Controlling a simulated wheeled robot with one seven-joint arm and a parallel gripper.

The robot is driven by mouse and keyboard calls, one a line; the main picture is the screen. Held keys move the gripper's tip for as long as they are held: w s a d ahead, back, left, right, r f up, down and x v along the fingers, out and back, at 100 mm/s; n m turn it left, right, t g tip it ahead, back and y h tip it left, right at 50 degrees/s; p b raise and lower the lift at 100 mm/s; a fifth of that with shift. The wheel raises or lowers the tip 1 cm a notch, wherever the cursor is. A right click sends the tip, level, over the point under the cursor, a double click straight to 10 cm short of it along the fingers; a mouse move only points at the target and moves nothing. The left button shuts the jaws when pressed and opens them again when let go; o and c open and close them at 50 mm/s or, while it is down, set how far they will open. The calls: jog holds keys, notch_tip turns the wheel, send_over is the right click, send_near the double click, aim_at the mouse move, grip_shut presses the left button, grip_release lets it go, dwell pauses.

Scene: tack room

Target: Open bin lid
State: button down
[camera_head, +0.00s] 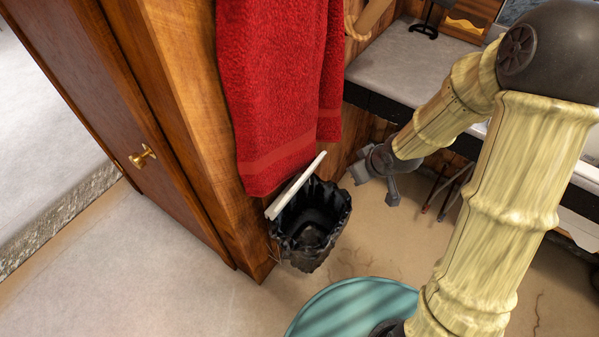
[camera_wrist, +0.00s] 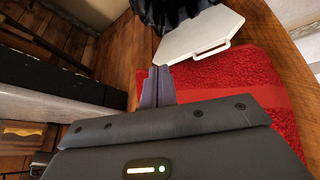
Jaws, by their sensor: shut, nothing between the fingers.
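The bin (camera_head: 312,225) stands on the floor beside the wooden cabinet. A crumpled black liner covers its rim, and its dark inside shows. Its white lid (camera_head: 295,186) is raised, tilted up on edge at the bin's left side near the red towel. The lid (camera_wrist: 200,36) also shows in the wrist view, with the black liner (camera_wrist: 175,12) next to it. My gripper (camera_head: 358,173) is to the upper right of the bin, apart from the lid in the head view. Its fingers (camera_wrist: 157,83) are shut and empty, pointing toward the lid.
A red towel (camera_head: 280,85) hangs just behind the lid. The wooden cabinet (camera_head: 190,110) with a brass knob (camera_head: 142,156) stands left. A grey-topped bench (camera_head: 405,62) is behind my arm. A teal round object (camera_head: 350,308) is below. Floor at lower left is clear.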

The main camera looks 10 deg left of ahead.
aim_at(300, 181)
jog(key=a+f+n+g+y+p, duration=0.1)
jog(key=a+n+y, duration=0.3)
jog(key=a, duration=0.8)
jog(key=shift+w+a+f+n+y, duration=0.15)
jog(key=shift+a+f+n+y, duration=0.2)
jog(key=shift+y, duration=0.55)
jog(key=shift+r, duration=0.1)
jog(key=a+f+p, duration=0.1)
jog(key=f, duration=0.1)
jog(key=w+a+f, duration=0.1)
jog(key=f, duration=0.2)
jog(key=a+f+p, duration=0.1)
jog(key=a+f, duration=0.1)
jog(key=f, duration=0.1)
jog(key=shift+w+p, duration=0.35)
jog(key=shift+w, duration=0.05)
jog(key=shift+s+d+f, duration=0.15)
jog(key=shift+d+f, duration=0.1)
jog(key=shift+d, duration=0.1)
